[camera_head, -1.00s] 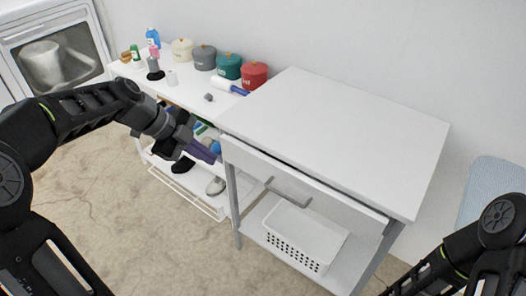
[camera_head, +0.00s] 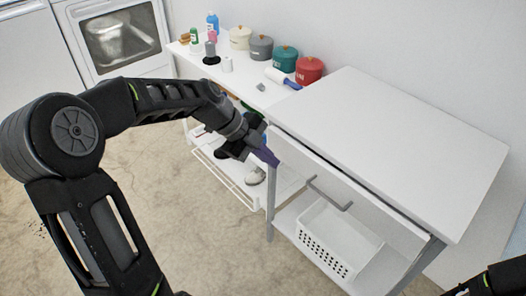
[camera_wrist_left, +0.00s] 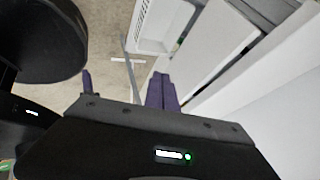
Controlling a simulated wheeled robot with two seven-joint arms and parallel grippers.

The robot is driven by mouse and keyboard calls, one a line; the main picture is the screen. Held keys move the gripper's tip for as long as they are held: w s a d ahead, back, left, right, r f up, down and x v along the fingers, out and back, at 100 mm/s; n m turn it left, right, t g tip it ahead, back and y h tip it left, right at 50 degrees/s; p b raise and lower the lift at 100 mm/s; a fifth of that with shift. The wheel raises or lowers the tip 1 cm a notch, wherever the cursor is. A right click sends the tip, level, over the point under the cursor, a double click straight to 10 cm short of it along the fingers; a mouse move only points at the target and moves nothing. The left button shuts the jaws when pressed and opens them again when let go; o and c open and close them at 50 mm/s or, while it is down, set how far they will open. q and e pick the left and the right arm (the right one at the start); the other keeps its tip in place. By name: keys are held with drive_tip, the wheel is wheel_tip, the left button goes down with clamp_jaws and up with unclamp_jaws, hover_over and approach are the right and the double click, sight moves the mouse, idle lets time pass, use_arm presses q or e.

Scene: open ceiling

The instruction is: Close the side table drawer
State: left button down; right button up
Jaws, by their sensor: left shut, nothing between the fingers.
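The white side table (camera_head: 400,140) stands at the right of the head view. Its drawer front (camera_head: 375,208) sticks out a little beneath the tabletop, with a dark gap along the top. A grey bar handle (camera_head: 330,195) is on the drawer front. My left gripper (camera_head: 265,157) is shut and empty, its purple fingers beside the left end of the drawer front. The left wrist view shows the shut fingers (camera_wrist_left: 161,92) close to white table panels; whether they touch is unclear. My right gripper is out of view; only part of that arm shows at the lower right.
A white basket (camera_head: 338,240) sits on the shelf below the drawer. A white shelf unit (camera_head: 250,93) to the left carries several lidded pots, bottles and a blue-handled roller (camera_head: 283,77). An oven (camera_head: 118,40) stands behind. The floor (camera_head: 215,235) in front is clear.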

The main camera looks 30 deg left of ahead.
sight(301, 171)
use_arm(q)
drive_tip(key=w+d+f, duration=0.2)
drive_tip(key=w, duration=0.1)
drive_tip(key=w+d+f, duration=0.1)
drive_tip(key=w+d, duration=0.1)
drive_tip(key=shift+f, duration=0.35)
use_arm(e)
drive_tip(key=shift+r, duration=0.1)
use_arm(q)
drive_tip(key=shift+w, duration=0.1)
